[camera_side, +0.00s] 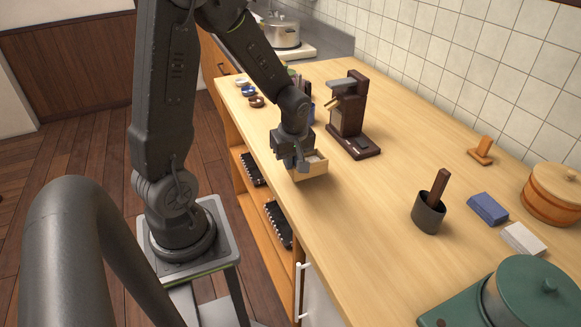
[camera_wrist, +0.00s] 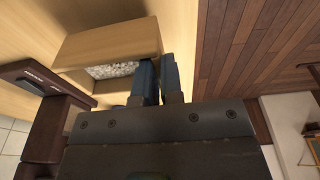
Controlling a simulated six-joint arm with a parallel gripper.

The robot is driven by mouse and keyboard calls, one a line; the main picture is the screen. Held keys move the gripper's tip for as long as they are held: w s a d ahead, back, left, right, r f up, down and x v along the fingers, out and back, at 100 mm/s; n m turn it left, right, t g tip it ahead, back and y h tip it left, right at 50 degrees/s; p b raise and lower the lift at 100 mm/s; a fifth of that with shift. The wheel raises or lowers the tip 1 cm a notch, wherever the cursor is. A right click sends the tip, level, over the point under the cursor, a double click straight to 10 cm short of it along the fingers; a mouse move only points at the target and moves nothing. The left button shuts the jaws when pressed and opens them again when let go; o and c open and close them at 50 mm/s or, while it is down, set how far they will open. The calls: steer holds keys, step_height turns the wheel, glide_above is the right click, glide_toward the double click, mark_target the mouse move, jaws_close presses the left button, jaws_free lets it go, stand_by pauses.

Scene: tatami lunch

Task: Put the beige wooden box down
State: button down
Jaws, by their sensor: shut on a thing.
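The beige wooden box (camera_side: 313,167) is at the front edge of the counter, beside the dark brown machine. My gripper (camera_side: 300,163) is shut on its near side wall. In the wrist view the box (camera_wrist: 108,47) is open on one side and shows pale, grainy contents inside. The gripper fingers (camera_wrist: 160,80) pinch its wall at the right. I cannot tell whether the box touches the counter or hangs just above it.
The dark brown machine (camera_side: 348,122) stands just behind the box. A dark cup with a brown stick (camera_side: 428,215), a blue block (camera_side: 487,208), a white block (camera_side: 523,239) and a green pot (camera_side: 525,296) are to the right. The counter (camera_side: 370,205) between is clear.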

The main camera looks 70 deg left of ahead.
steer(key=shift+f, duration=1.2)
steer(key=shift+f, duration=0.2)
steer(key=c, duration=1.3)
jaws_free()
steer(key=shift+o, duration=0.2)
steer(key=r, duration=0.4)
steer(key=d+r, duration=0.1)
steer(key=r, duration=0.7)
steer(key=shift+d, duration=0.4)
steer(key=s+d+r+m+t+h, duration=0.1)
steer(key=s+d+r+m+t, duration=0.1)
steer(key=s+d+r+m, duration=0.2)
steer(key=s+d+r+m+t, duration=0.3)
steer(key=d+r+m, duration=0.3)
steer(key=d+m, duration=0.4)
steer(key=shift+s+d+m+t+h, duration=0.35)
steer(key=shift+s+m, duration=0.35)
steer(key=shift+m, duration=1.3)
